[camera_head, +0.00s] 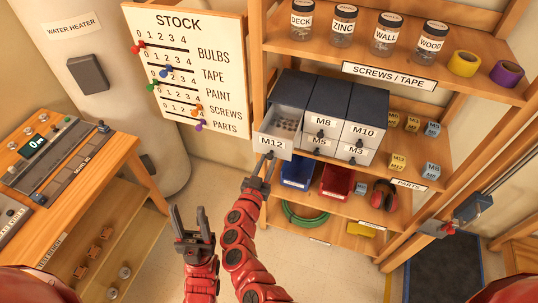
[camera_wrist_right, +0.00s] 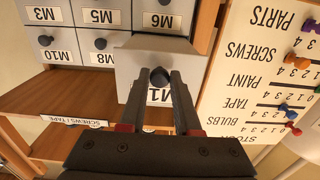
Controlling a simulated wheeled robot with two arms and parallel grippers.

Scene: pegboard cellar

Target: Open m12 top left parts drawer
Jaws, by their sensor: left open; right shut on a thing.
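The M12 drawer (camera_head: 273,142) is the top left one of the grey parts cabinet (camera_head: 310,88). It stands pulled out past its neighbours, and small parts show inside it in the head view. My right gripper (camera_head: 267,166) is shut on the dark knob of this drawer. In the right wrist view, which is upside down, the fingers (camera_wrist_right: 160,90) stand either side of the knob (camera_wrist_right: 160,76), and the M12 label is partly hidden behind them. My left gripper (camera_head: 190,222) is open and empty, low in the middle of the head view, apart from the cabinet.
The M8 (camera_head: 323,122), M10 (camera_head: 363,132), M5 (camera_head: 319,145) and M3 (camera_head: 356,153) drawers look shut. A blue bin (camera_head: 296,174) and a red bin (camera_head: 337,181) sit below. The stock board (camera_head: 190,70) hangs to the left. Open floor lies before the shelf.

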